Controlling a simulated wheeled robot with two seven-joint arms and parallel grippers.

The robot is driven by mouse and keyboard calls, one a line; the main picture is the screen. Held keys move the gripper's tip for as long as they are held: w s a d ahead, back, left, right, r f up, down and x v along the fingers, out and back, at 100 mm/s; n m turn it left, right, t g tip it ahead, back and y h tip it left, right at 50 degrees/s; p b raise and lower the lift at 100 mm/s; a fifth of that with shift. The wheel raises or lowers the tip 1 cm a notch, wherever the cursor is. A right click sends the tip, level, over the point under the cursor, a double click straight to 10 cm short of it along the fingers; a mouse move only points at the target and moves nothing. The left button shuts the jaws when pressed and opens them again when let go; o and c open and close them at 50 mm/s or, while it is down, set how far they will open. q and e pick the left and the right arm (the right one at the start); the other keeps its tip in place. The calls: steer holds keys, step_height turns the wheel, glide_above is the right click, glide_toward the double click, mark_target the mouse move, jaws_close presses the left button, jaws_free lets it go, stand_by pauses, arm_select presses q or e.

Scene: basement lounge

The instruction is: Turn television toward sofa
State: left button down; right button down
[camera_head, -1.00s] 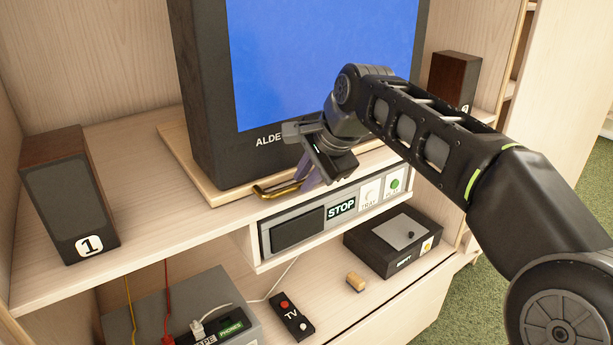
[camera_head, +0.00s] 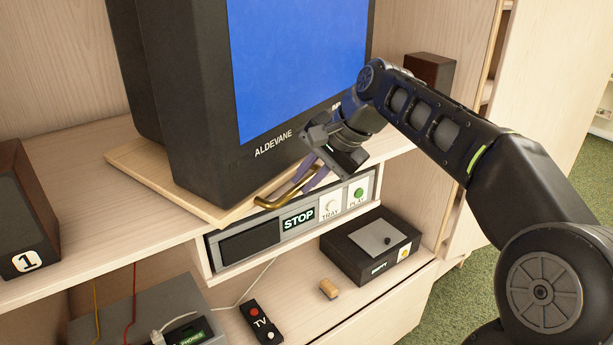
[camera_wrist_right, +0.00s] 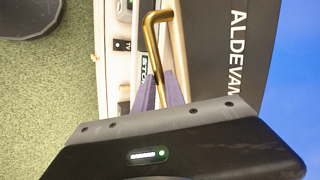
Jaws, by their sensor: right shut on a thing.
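The television (camera_head: 200,100), a dark set with a blue screen marked ALDEVANE, stands on a thin wooden board (camera_head: 135,165) on the cabinet shelf. It sits at an angle, its screen facing toward the right and its left side showing. A brass handle (camera_head: 272,204) sticks out at the board's front edge. My right gripper (camera_head: 308,182) is shut on this handle, its purple fingers low in front of the screen. The right wrist view shows the handle (camera_wrist_right: 152,45) between the fingers (camera_wrist_right: 160,97). My left gripper and the sofa are out of view.
Speaker 1 (camera_head: 22,225) stands at left, another speaker (camera_head: 430,76) at right. Below the board is a player panel (camera_head: 250,245) with STOP, TRAY and PLAY buttons. A black box (camera_head: 345,260), a cork-like piece (camera_head: 328,289), a TV remote (camera_head: 260,322) and a grey cabled box (camera_head: 130,315) are lower down.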

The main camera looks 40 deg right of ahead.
steer(key=c, duration=1.4)
jaws_free()
steer(key=shift+s+d, duration=0.1)
steer(key=shift+d, duration=0.2)
steer(key=shift+a, duration=0.15)
steer(key=v, duration=0.7)
steer(key=shift+s+r, duration=0.2)
steer(key=shift+r, duration=0.1)
